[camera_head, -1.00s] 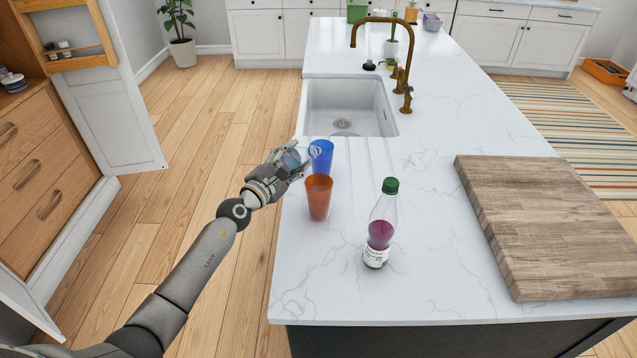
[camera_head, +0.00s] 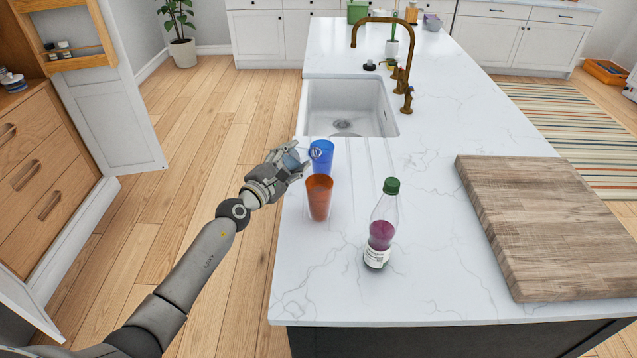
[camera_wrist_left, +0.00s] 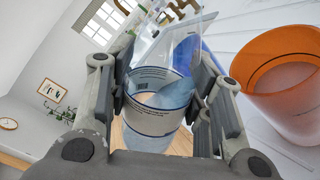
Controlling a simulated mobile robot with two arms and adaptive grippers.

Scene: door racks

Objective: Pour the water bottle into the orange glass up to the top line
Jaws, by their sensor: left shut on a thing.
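My left gripper (camera_head: 292,165) is shut on a clear water bottle (camera_wrist_left: 155,110) with a printed white label. The bottle is tilted, and its neck end points to the right toward the glasses. The orange glass (camera_head: 318,198) stands upright on the counter, just right of and below the gripper in the head view. It also shows at the right of the left wrist view (camera_wrist_left: 288,90), with its open rim visible. My right gripper is not in view.
A bottle with purple liquid and a green cap (camera_head: 381,225) stands right of the orange glass. A thick wooden board (camera_head: 545,225) lies at the right. The sink (camera_head: 345,105) and brass tap (camera_head: 400,75) are behind. The counter's front (camera_head: 330,285) is clear.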

